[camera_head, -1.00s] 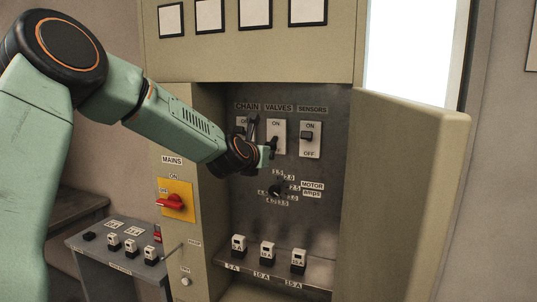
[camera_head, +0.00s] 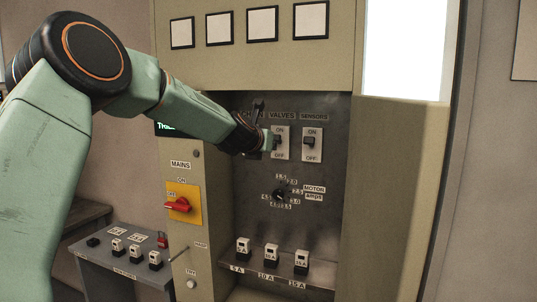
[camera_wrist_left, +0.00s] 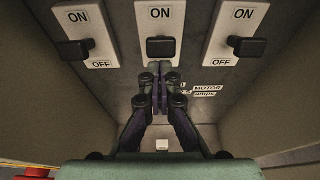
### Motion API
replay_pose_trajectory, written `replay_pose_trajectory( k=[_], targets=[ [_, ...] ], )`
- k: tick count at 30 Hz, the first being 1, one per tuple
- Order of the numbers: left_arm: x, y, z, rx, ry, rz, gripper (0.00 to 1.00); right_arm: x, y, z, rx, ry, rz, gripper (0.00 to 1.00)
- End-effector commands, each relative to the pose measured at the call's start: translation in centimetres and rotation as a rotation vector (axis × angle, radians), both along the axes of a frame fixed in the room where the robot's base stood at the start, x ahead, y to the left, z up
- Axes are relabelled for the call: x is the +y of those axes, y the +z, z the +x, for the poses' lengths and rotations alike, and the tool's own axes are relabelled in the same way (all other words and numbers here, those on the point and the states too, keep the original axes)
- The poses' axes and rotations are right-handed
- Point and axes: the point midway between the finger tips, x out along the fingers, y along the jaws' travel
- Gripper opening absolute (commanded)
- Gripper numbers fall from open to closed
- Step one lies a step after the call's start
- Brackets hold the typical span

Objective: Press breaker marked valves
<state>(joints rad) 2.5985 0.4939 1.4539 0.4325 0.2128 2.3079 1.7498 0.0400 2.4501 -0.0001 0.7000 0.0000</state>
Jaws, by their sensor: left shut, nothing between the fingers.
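The VALVES breaker (camera_head: 282,152) is a pale plate marked ON at the top and OFF at the bottom, with a dark lever, in the middle of the recessed panel. My left gripper (camera_head: 266,142) is in front of its left side and partly hides it. In the left wrist view, the shut, empty fingers (camera_wrist_left: 160,72) point at the middle breaker (camera_wrist_left: 161,17), just below its black lever (camera_wrist_left: 161,47). Whether they touch the lever I cannot tell. The middle OFF mark is hidden there. My right gripper is out of view.
The SENSORS breaker (camera_head: 312,145) is close on the right; the CHAIN breaker on the left is mostly hidden by my arm. Below are a motor dial (camera_head: 280,194) and a ledge (camera_head: 262,270) with small breakers. A red MAINS switch (camera_head: 178,205) is at left.

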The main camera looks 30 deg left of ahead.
Motion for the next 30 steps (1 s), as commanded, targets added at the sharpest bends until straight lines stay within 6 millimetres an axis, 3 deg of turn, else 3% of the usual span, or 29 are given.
replay_pose_trajectory(
  k=[15,30],
  targets=[
    [0.1,2.1,0.2,-0.012,0.004,0.006,0.00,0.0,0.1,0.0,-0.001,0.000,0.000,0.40],
    [0.1,2.3,0.1,-0.013,0.004,0.010,0.00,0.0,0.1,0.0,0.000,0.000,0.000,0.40]
  ],
)
